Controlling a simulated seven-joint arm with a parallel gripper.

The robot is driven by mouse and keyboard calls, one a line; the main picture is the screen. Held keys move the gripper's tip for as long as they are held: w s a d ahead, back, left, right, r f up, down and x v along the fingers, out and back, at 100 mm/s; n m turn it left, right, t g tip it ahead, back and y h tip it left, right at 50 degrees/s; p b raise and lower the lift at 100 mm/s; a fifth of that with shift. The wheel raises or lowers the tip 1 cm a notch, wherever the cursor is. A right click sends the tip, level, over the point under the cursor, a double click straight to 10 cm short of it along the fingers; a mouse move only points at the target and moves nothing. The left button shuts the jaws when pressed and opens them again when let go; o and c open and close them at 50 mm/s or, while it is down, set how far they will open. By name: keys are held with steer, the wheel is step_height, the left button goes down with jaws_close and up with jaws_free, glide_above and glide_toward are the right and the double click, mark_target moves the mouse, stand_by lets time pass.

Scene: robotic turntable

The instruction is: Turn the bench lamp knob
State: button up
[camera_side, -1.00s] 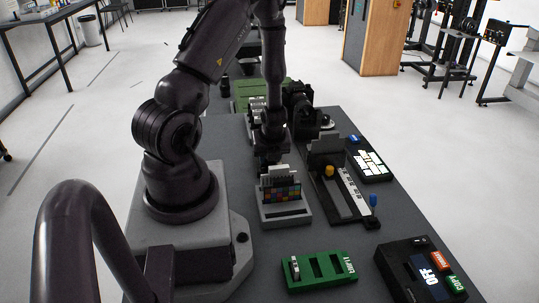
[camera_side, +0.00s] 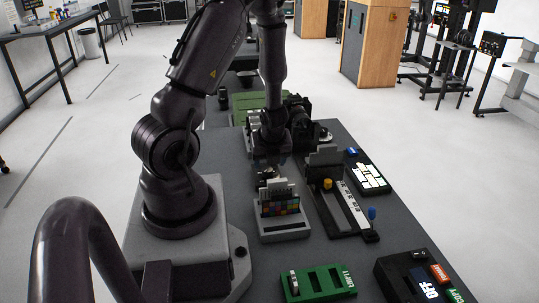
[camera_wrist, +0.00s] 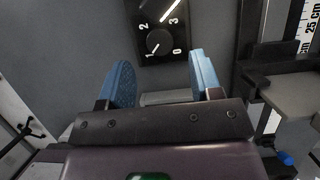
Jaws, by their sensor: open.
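The knob (camera_wrist: 160,42) is a round dark dial with a pale pointer on a black panel marked with white digits 0 to 3, at the top middle of the wrist view. The pointer slants toward the lower left, near the 1. My gripper (camera_wrist: 164,78) has two blue pads, spread apart with nothing between them. The pads lie below the knob in the picture, one to each side, apart from it. In the side view my gripper (camera_side: 269,163) is small and dark over the far part of the bench. I cannot make out the knob there.
In the wrist view, a grey fixture (camera_wrist: 292,90) with a ruler stands at right.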

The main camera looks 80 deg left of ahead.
steer(key=shift+v, duration=1.4)
steer(key=d+r+n+t+h, duration=0.4)
steer(key=d+r+n, duration=1.4)
steer(key=d+r, duration=0.5)
step_height(320, 180, up, 2)
steer(key=shift+s+r+t+h, duration=0.1)
steer(key=shift+s+t+h, duration=0.15)
steer(key=shift+t, duration=0.55)
steer(key=shift+d, duration=0.1)
